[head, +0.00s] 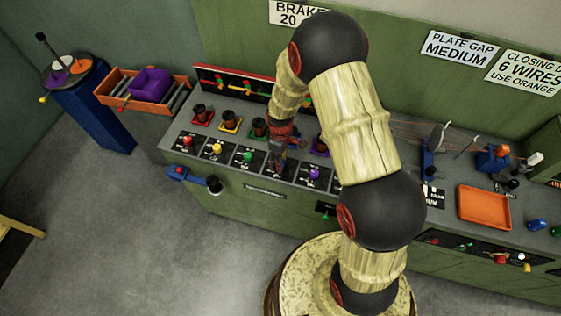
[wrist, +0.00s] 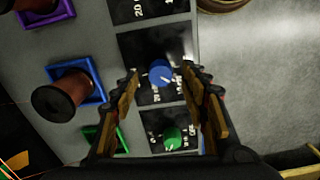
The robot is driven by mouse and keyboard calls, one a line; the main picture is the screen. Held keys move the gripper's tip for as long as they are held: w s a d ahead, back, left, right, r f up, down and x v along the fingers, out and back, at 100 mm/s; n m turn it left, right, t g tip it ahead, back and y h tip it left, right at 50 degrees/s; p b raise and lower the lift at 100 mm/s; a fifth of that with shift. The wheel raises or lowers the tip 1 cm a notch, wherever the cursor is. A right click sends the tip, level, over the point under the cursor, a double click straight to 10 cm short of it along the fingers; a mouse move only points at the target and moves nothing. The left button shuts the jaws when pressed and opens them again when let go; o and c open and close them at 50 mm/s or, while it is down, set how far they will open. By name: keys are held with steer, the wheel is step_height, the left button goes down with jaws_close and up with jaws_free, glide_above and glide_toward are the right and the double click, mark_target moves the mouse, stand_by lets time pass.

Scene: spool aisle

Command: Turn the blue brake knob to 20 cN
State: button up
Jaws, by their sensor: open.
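The blue brake knob (wrist: 159,72) sits on a black dial plate (wrist: 137,48) in the wrist view. Its white pointer line slants toward the lower right of that picture; the scale marks around it are too small to read surely. My gripper (wrist: 160,70) is open, with one finger on each side of the knob and a visible gap to it. How high the fingertips are above the plate is hard to tell. In the head view my gripper (head: 279,155) hangs over the row of knobs and hides the blue one. A sign (head: 293,13) reads "BRAKE 20", partly covered.
The green knob (wrist: 172,138) is close by my fingers; the purple knob (head: 314,174) is on the other side. Spools on coloured bases, such as the one on blue (wrist: 62,98), stand behind the knobs. A blue crank (head: 195,178) juts from the bench front.

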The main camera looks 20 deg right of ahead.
steer(key=shift+f, duration=0.7)
steer(key=c, duration=0.3)
steer(key=c, duration=0.8)
steer(key=shift+c, duration=0.3)
